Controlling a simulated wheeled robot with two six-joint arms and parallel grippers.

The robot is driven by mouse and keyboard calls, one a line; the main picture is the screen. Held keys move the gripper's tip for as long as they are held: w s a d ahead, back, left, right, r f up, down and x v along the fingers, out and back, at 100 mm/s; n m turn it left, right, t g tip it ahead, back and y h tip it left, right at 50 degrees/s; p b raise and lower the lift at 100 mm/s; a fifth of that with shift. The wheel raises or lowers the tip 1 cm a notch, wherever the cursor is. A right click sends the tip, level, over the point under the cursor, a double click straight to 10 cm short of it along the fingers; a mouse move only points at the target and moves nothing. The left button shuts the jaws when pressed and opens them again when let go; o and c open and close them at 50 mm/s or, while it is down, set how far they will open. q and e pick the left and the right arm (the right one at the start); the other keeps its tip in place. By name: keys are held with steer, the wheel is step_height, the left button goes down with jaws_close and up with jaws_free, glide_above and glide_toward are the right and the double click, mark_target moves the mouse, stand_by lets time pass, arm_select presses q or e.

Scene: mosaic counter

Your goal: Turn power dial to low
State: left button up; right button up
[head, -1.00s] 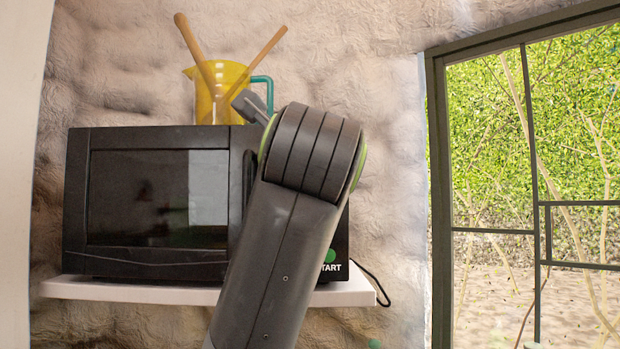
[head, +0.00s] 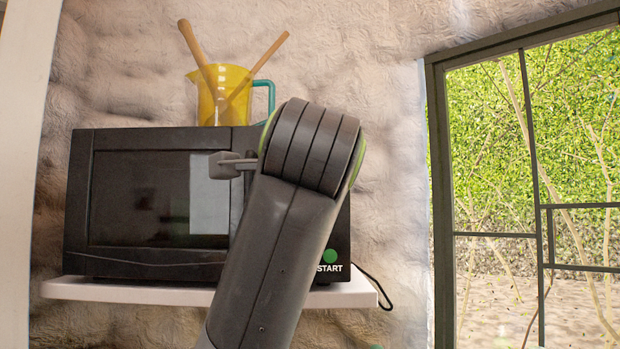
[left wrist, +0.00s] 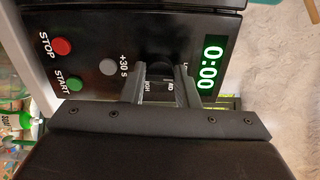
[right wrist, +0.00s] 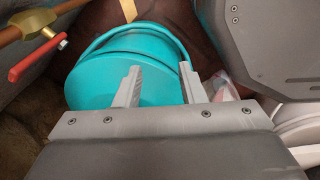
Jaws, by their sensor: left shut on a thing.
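The black microwave (head: 150,262) stands on a wall shelf in the head view. My left arm hides most of its control panel there. In the left wrist view the panel (left wrist: 115,30) shows the dark power dial (left wrist: 158,65) between the fingers of my left gripper (left wrist: 160,76), which is shut on it. Partly covered labels show beside the dial, one starting with L toward the display. The dial's pointer cannot be made out. My right gripper (right wrist: 160,75) is open, with nothing held, over a teal bucket in the right wrist view.
Red STOP (left wrist: 62,46), green START (left wrist: 73,84) and grey +30 S (left wrist: 107,67) buttons lie beside the dial. A yellow jug (head: 233,88) stands on the microwave. The teal bucket (right wrist: 115,85) lies below my right gripper.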

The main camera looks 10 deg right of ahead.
arm_select(q)
steer(key=shift+n, duration=0.5)
steer(key=o, duration=1)
steer(key=shift+c, duration=0.2)
steer(key=shift+w, duration=0.15)
arm_select(e)
steer(key=shift+s+a, duration=0.1)
